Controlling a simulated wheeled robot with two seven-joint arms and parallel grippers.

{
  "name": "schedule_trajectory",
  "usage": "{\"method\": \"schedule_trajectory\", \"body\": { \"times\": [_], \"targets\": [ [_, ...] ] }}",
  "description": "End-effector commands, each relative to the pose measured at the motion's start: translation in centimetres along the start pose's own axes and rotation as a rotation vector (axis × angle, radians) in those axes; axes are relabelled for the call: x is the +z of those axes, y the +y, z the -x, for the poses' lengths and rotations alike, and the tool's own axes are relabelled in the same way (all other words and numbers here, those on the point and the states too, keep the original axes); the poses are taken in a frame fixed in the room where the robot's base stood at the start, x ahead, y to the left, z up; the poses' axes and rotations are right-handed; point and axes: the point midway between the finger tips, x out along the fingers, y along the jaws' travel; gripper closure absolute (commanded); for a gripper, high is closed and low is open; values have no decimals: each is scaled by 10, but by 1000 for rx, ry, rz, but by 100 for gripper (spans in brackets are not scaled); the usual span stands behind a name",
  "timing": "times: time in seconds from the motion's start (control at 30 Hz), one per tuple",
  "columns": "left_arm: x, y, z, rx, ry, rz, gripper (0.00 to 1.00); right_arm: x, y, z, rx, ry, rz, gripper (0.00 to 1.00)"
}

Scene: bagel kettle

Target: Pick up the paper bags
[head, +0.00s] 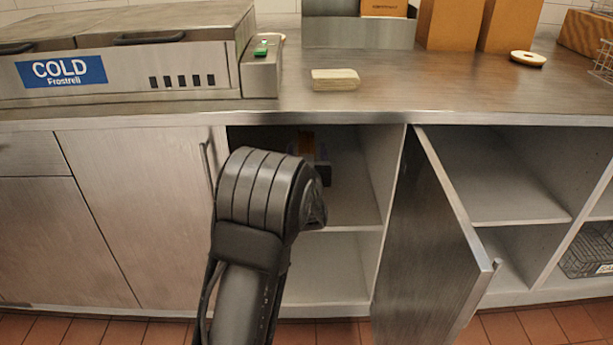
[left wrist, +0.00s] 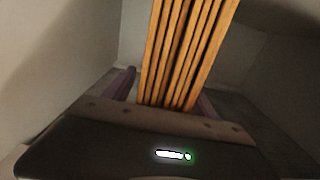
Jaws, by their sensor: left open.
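The paper bags (left wrist: 185,50) are a tight stack of orange-brown folded sheets seen edge-on in the left wrist view. In the head view only a small orange-brown part of them (head: 306,143) shows inside the open cabinet, behind my left arm. My left gripper (left wrist: 165,97) is open, with one purple finger on each side of the stack. I cannot tell whether the fingers touch the bags. In the head view the left gripper (head: 322,173) is mostly hidden by its own wrist. My right gripper is not in view.
The cabinet's upper shelf (head: 352,208) surrounds the gripper, with side walls close by. An open metal door (head: 430,240) stands to the right. The counter (head: 430,85) above holds a cold unit (head: 120,70), a pale block (head: 335,79) and a bagel (head: 527,58).

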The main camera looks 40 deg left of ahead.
Motion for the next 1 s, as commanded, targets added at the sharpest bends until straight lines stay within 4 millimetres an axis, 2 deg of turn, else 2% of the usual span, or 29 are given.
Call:
{"method": "schedule_trajectory", "body": {
  "times": [0.07, 0.17, 0.87, 1.0],
  "targets": [
    [0, 0, 0, 0, 0, 0, 34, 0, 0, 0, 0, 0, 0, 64],
    [0, 0, 0, 0, 0, 0, 41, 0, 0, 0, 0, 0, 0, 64],
    [0, 0, 0, 0, 0, 0, 98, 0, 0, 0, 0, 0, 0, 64],
    [0, 0, 0, 0, 0, 0, 100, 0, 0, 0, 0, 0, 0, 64]
  ]
}}
